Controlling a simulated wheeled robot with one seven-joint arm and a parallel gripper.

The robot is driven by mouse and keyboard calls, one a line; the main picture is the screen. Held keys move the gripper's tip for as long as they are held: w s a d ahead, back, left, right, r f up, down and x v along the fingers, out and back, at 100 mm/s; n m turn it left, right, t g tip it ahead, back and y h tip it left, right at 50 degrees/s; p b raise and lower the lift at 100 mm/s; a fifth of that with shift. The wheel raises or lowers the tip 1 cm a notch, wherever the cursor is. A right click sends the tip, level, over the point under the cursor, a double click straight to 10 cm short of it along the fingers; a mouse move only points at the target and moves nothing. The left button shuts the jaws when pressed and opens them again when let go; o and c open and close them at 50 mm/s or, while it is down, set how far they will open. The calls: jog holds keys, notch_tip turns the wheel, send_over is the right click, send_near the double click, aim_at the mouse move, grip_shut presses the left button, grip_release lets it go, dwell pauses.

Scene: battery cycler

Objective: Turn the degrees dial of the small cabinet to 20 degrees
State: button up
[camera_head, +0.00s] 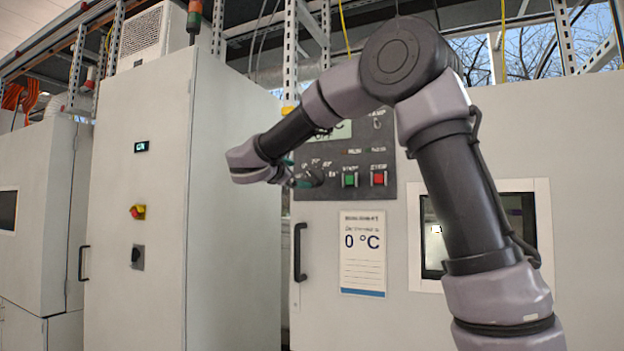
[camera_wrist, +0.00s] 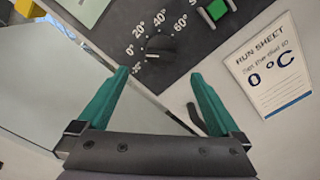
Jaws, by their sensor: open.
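The degrees dial (camera_wrist: 160,47) is a black knob on a dark panel, ringed by white marks from -20° through 0, 20° and 40° to 60°. In the head view the dial (camera_head: 314,177) shows just right of my fingers, partly covered. My gripper (camera_wrist: 158,73) is open, with teal fingers spread to either side below the dial. Nothing is between the fingers, and they appear apart from the knob. The cabinet (camera_head: 320,270) with this panel is pale grey.
A green button (camera_head: 350,180) and a red button (camera_head: 378,178) sit right of the dial. A run sheet (camera_head: 362,255) reading 0 °C hangs below. A black door handle (camera_head: 300,252) is at lower left. A tall cabinet (camera_head: 235,230) stands close on the left.

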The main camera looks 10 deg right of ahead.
aim_at(311, 177)
jog(key=x, duration=0.9)
jog(key=shift+d, duration=0.1)
jog(key=c, duration=1.4)
jog(key=m, duration=0.3)
jog(key=shift+m, duration=2.3)
